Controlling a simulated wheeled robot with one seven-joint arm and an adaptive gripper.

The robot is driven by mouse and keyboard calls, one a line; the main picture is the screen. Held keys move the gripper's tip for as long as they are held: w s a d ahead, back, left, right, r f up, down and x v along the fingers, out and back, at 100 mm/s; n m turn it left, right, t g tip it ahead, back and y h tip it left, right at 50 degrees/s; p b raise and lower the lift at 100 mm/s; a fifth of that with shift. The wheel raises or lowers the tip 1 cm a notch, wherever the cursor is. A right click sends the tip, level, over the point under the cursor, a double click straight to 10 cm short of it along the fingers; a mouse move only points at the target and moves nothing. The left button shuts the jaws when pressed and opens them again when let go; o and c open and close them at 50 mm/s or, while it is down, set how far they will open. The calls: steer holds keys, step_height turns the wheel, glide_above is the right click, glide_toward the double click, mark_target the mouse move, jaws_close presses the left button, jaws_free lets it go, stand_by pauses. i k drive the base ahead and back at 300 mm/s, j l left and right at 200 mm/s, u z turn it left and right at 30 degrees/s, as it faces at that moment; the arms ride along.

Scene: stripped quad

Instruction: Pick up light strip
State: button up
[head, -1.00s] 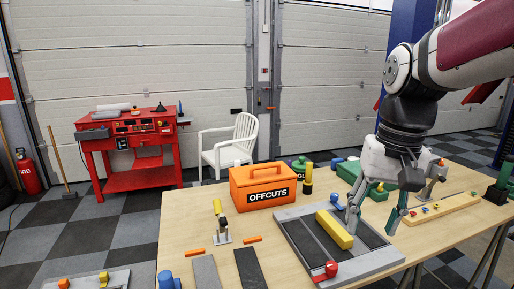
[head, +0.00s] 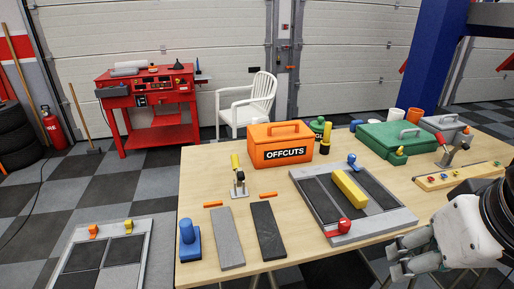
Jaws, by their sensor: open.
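The light strip (head: 228,238) is a flat light-grey bar lying on the wooden table, near its front edge left of centre. A dark strip (head: 270,230) lies beside it on the right, with a narrow gap between them. My gripper (head: 396,258) is at the lower right, past the front edge of the table, with its fingers pointing left. It is open, holds nothing visible, and is well to the right of both strips.
A blue knobbed block (head: 189,243) stands left of the light strip. An orange OFFCUTS box (head: 282,146) and an upright clamp (head: 239,180) stand behind.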

mark_target(231, 256)
steer(key=k+l+u, duration=0.2)
steer(key=l, duration=0.2)
steer(key=k+l+u, duration=0.2)
steer(key=l, duration=0.15)
steer(key=k+l+u, duration=0.2)
steer(key=l, duration=0.15)
